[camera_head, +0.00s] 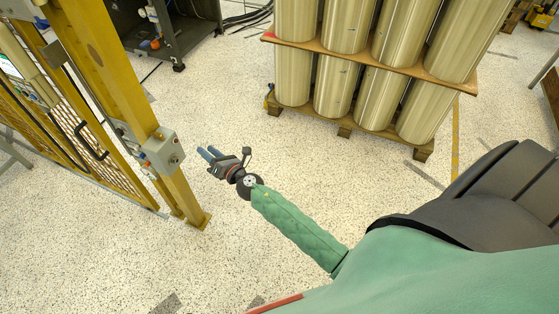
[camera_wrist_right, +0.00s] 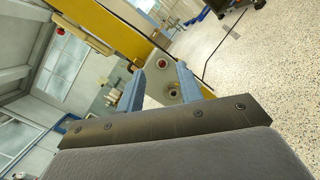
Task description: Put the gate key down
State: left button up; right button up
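My right gripper (camera_head: 206,154) reaches toward the yellow gate post (camera_head: 120,90), a short way right of the grey lock box (camera_head: 163,152) on it. In the right wrist view its two blue fingers (camera_wrist_right: 159,92) stand apart, with nothing visibly held between them. Beyond the fingers, that view shows the box face with a round lock or switch (camera_wrist_right: 173,92) and a red button (camera_wrist_right: 135,64). I cannot make out the gate key in either view. My left gripper is not in view.
The yellow mesh gate (camera_head: 75,140) with a black handle stands left of the post. A wooden pallet (camera_head: 345,130) with stacked metal cylinders (camera_head: 340,85) stands at the back. A dark cabinet (camera_head: 180,30) is at the upper left. The speckled floor (camera_head: 330,180) between is clear.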

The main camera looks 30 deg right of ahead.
jog(key=s+d+f+m+g+h, duration=0.35)
jog(key=s+f+m, duration=0.35)
jog(key=f+m, duration=0.25)
jog(key=s+d+f+m+g+h, duration=0.2)
jog(key=s+d+f+m+h, duration=0.3)
jog(key=s+f+m, duration=0.4)
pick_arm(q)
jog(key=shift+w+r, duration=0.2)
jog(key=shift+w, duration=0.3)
pick_arm(e)
jog(key=s+a+f+m+g+y, duration=0.1)
jog(key=s+f+m+g, duration=0.4)
jog(key=s, duration=0.7)
jog(key=s+a+f+m+g+y, duration=0.2)
jog(key=s+f+m+g, duration=0.4)
jog(key=s, duration=0.6)
jog(key=shift+a+f, duration=0.7)
jog(key=shift+a, duration=0.1)
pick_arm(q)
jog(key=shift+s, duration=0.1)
pick_arm(e)
jog(key=shift+y, duration=0.25)
